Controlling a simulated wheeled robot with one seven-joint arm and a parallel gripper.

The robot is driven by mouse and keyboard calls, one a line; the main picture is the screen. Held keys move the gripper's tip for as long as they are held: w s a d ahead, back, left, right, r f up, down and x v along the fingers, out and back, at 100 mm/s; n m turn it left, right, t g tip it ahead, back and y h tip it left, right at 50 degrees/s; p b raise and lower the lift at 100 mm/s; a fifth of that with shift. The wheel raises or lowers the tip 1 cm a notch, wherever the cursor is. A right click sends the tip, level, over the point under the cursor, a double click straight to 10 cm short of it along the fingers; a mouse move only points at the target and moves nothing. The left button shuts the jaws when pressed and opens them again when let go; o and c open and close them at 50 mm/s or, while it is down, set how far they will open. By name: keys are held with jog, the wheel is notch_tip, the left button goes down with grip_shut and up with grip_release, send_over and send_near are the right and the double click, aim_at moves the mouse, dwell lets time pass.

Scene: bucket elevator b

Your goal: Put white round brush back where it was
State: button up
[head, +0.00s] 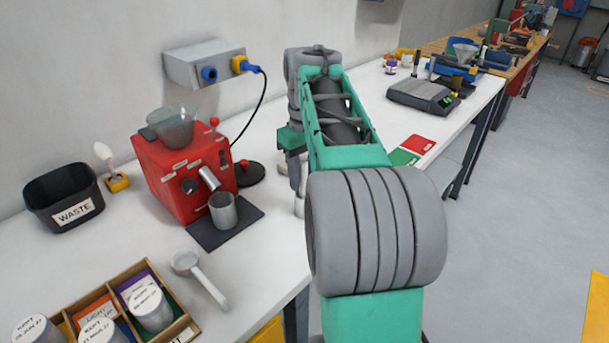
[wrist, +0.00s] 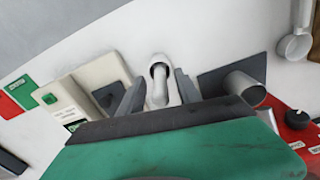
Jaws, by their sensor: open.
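My gripper (head: 296,172) points down over the white bench beyond the red machine's right side, partly hidden by my arm. In the wrist view its fingers (wrist: 160,79) are apart, one on each side of a white rounded thing (wrist: 160,93) with a dark ring-like opening at its far end. I cannot tell whether this is the brush or whether the fingers touch it. In the head view, a white round-headed thing that looks like a brush (head: 103,152) stands tilted in a small yellow holder (head: 118,182), between the waste bin and the red machine.
The red machine (head: 165,170) has a metal cup (head: 223,212) on a dark mat. A black waste bin (head: 62,192), a scoop (head: 200,277) and a compartment box (head: 182,328) are to the left. A beige box (wrist: 85,105) is beside my fingers. A scale (head: 424,95) is farther right.

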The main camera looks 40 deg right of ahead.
notch_tip(320, 180, up, 12)
jog(key=p, duration=0.8)
jog(key=shift+s+f, duration=0.15)
jog(key=shift+f, duration=0.05)
jog(key=s+a+f+t, duration=0.15)
jog(key=a+f, duration=0.35)
jog(key=a, duration=0.7)
jog(key=shift+t, duration=0.85)
jog(key=s+a+f, duration=0.5)
jog(key=f, duration=0.1)
jog(key=s+a+f, duration=0.3)
jog(key=f, duration=0.1)
jog(key=shift+s+a, duration=0.3)
jog(key=shift+a, duration=0.05)
jog(key=shift+d, duration=0.1)
